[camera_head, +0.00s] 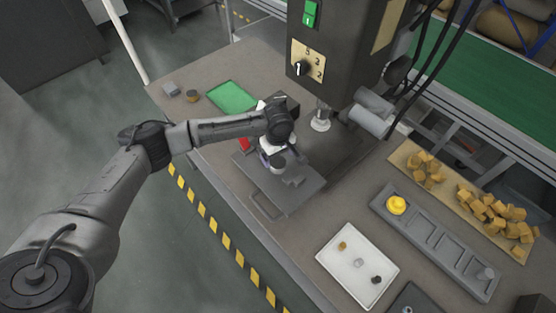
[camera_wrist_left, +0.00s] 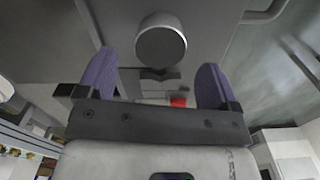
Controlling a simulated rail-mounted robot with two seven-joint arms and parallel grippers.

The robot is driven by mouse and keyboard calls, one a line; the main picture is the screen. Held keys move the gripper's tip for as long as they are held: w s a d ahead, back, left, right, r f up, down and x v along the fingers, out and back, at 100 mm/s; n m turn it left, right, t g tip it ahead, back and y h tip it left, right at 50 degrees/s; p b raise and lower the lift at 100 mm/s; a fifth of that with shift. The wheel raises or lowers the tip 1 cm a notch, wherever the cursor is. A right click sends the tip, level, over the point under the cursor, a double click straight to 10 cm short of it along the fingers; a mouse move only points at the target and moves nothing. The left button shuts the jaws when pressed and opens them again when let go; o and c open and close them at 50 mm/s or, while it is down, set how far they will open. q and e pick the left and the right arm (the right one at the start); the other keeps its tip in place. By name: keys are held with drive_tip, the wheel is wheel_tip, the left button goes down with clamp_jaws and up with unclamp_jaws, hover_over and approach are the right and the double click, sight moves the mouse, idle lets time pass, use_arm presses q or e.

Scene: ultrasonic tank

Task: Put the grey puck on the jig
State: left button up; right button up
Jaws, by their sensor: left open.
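The jig is a flat grey plate (camera_head: 272,194) with a handle loop at its front and a small notched block (camera_head: 293,181) on top. A grey round puck (camera_head: 278,161) shows at the gripper, over the plate's back part; I cannot tell whether it rests on the plate. In the left wrist view the puck (camera_wrist_left: 160,44) is centred beyond the fingertips, close to the notched block (camera_wrist_left: 160,74). My left gripper (camera_head: 268,157), with purple fingers, is open, with a finger on each side of the puck and visible gaps. The right gripper is not in view.
A machine head (camera_head: 335,60) with a spindle (camera_head: 321,120) hangs just behind the jig. A white tray (camera_head: 340,275) holds small cylinders. A grey rack (camera_head: 440,243) holds a yellow piece (camera_head: 396,205). A green mat (camera_head: 232,97) and wooden blocks (camera_head: 495,212) lie farther off.

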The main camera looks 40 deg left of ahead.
sight(278, 162)
use_arm(q)
wheel_tip(278, 162, up, 8)
idle(0.4)
drive_tip(key=shift+f, duration=0.1)
